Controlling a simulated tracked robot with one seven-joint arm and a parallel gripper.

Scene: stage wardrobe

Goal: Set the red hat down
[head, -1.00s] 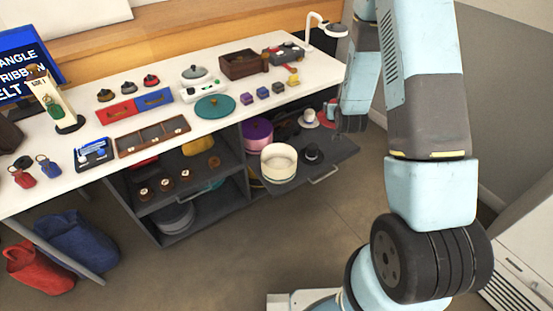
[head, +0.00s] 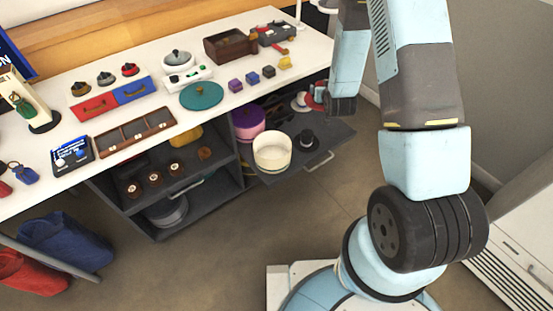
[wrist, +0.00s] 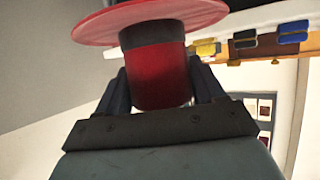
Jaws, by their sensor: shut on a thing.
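My gripper (head: 340,105) is at the right end of the counter, beside the pulled-out dark shelf, in the head view. In the wrist view my gripper (wrist: 160,92) is shut on the red hat (wrist: 158,75), one finger on each side of its crown. The hat has a wide, lighter red brim at the top of that picture and a dark band below it. A small red patch left of my gripper in the head view seems to be the hat. I cannot tell whether the hat touches the shelf.
The pulled-out shelf (head: 333,133) holds a cream round box (head: 272,152), a black hat (head: 306,141) and a white hat (head: 299,102). A purple round box (head: 248,122) stands behind. The white counter (head: 225,118) above carries a teal disc (head: 201,96) and several small blocks.

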